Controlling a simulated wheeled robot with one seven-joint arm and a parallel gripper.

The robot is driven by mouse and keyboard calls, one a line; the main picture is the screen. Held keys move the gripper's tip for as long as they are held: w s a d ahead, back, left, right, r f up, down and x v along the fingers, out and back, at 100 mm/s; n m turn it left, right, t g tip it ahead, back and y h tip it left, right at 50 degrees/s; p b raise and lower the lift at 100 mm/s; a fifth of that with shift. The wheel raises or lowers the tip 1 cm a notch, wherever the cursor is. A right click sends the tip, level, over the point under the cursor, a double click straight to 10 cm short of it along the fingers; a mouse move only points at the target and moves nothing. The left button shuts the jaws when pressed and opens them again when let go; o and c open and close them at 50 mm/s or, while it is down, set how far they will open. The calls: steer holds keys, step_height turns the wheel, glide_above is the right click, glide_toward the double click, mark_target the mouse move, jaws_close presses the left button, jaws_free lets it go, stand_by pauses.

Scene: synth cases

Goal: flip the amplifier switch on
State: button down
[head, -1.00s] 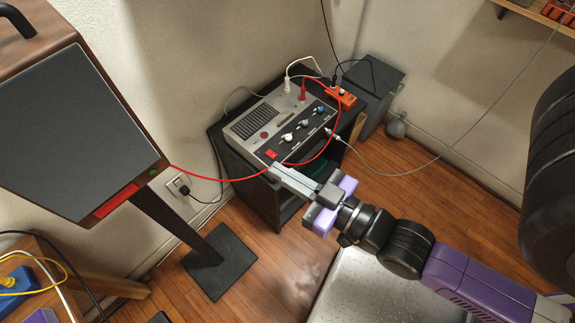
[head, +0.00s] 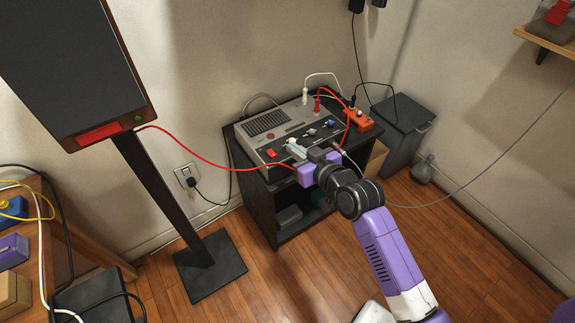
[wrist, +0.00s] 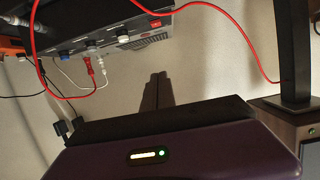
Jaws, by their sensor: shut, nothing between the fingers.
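The amplifier (head: 254,143) is a grey box with a dark sloping control panel, standing on a black cabinet. Its red switch (head: 271,153) is at the left end of the panel; the switch also shows in the wrist view (wrist: 157,22). I cannot tell which way it is tipped. My gripper (head: 292,145) is shut and empty. It is in front of the panel, right of the red switch, and hides part of the knob row. In the wrist view the closed fingers (wrist: 156,88) point toward the wall, apart from the switch in the picture.
A red cable (head: 205,160) runs from the speaker (head: 80,60) to the amplifier and passes close to my gripper. An orange power strip (head: 358,119) lies right of the amplifier. A dark bin (head: 400,125) stands beyond it. The floor (head: 260,280) in front is open.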

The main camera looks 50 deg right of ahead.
steer(key=shift+s+a+f+y, duration=0.2)
steer(key=shift+a+f+y, duration=0.15)
steer(key=shift+f, duration=0.4)
glide_above(278, 162)
steer(key=f, duration=0.2)
steer(key=w+f, duration=0.1)
steer(key=shift+d+f+b, duration=0.1)
steer(key=shift+f+b, duration=0.25)
steer(key=shift+b, duration=0.05)
steer(key=f, duration=0.2)
steer(key=shift+s+f, duration=0.3)
steer(key=shift+s, duration=0.1)
steer(key=shift+f, duration=0.65)
steer(key=shift+s, duration=0.1)
